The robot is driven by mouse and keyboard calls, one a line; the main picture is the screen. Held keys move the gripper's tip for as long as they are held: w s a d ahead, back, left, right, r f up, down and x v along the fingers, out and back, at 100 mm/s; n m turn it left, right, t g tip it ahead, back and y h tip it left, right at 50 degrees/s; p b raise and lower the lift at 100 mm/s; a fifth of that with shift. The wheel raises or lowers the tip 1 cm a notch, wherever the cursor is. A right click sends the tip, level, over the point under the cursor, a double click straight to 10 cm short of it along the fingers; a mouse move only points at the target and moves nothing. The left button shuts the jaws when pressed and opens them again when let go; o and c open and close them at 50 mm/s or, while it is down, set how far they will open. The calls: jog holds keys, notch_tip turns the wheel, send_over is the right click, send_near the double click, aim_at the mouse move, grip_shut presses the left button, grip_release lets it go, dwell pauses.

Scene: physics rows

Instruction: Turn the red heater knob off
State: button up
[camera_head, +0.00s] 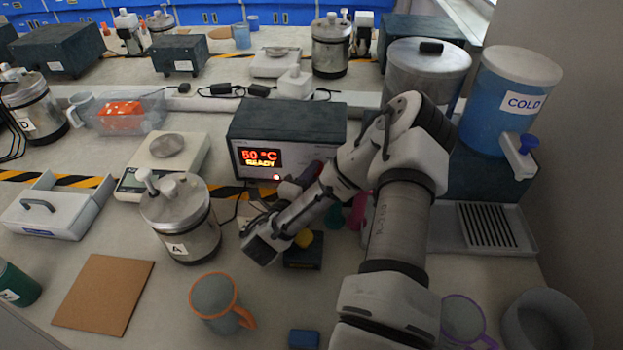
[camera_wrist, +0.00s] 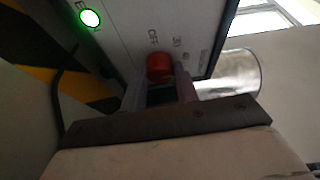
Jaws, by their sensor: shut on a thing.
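The heater box (camera_head: 287,122) is dark with a pale front panel and a display reading "50 °C READY". In the wrist view, the red heater knob (camera_wrist: 159,66) sits on the pale panel between the two fingers of my gripper (camera_wrist: 157,84), which is shut on it. An "OFF" mark is above the knob in this view, with "30" to its right. The knob's pointer is not clear.
A lit green lamp (camera_wrist: 90,18) is on the panel. Left of my arm stands metal pot A (camera_head: 181,222). An orange-rimmed mug (camera_head: 213,295) is in front. A small dark block (camera_head: 304,252) lies below my wrist. The blue COLD tank (camera_head: 508,100) stands at right.

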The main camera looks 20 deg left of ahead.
dwell(0.4)
jog(key=o, duration=1)
jog(key=shift+r, duration=0.1)
